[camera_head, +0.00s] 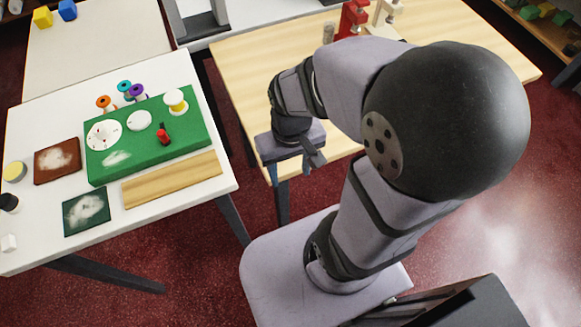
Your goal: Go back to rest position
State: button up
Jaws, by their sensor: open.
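My gripper (294,176) hangs at the end of my folded arm, pointing down, near the front edge of the wooden table. It is to the right of the white table and over the gap between the two tables. Its fingers are apart and nothing shows between them. My arm bends up and hides part of the wooden table behind it.
The white table (40,110) holds a green board (150,150) with white discs and a red piece, a wooden strip (172,180), a brown tile (58,161) and a dark green tile (86,212). The wooden table (250,80) has red clamps (352,18) at its back.

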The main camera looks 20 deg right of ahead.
jog(key=shift+n, duration=0.3)
jog(key=shift+r, duration=0.15)
notch_tip(320, 180, up, 8)
jog(key=p, duration=0.8)
dwell(0.5)
